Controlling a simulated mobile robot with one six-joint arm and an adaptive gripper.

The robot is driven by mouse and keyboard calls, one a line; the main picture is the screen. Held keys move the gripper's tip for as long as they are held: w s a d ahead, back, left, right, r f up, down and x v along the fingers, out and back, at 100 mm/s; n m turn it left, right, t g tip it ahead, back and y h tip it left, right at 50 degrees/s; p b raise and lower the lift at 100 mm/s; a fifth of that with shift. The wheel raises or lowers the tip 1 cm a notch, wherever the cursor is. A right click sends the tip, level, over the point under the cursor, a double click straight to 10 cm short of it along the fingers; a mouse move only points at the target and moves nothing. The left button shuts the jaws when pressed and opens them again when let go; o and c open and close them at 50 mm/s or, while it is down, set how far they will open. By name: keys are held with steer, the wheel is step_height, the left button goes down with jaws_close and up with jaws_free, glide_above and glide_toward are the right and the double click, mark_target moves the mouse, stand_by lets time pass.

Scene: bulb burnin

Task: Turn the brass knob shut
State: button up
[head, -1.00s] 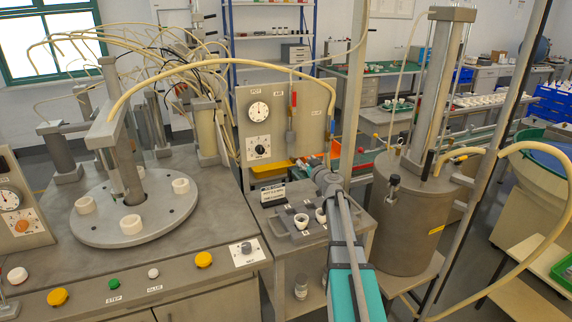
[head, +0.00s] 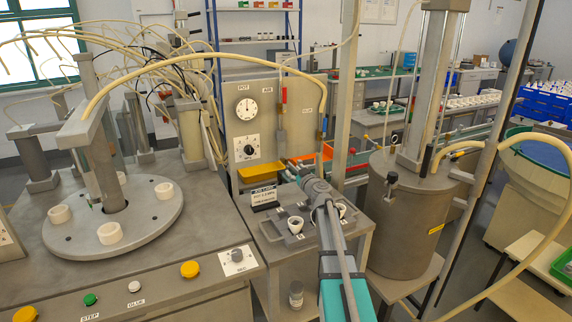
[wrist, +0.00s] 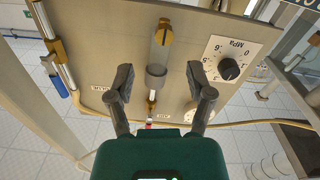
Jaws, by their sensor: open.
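In the wrist view, which shows the panel tilted and upside down, my gripper (wrist: 160,76) is open, with its two dark fingers apart in front of the panel (wrist: 105,45). A clear tube with a brass-coloured end piece (wrist: 163,32) stands beyond the fingertips. A smaller brass-coloured part (wrist: 152,97) shows between the fingers, with red below it. I cannot tell for certain which brass part is the knob. Neither is visibly gripped. In the head view, my arm reaches toward the panel (head: 231,125), and its wrist hides the fingertips.
A black knob on a MPa dial (wrist: 229,69) is right of my fingers in the wrist view. A brass and blue fitting (wrist: 60,87) is at left. In the head view, a round turntable (head: 80,225) stands left and a metal tank (head: 405,235) right. A hose arches overhead.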

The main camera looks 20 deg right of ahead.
mark_target(286, 162)
steer(key=shift+w+a, duration=0.15)
steer(key=shift+w+a, duration=0.2)
steer(key=shift+w, duration=3.5)
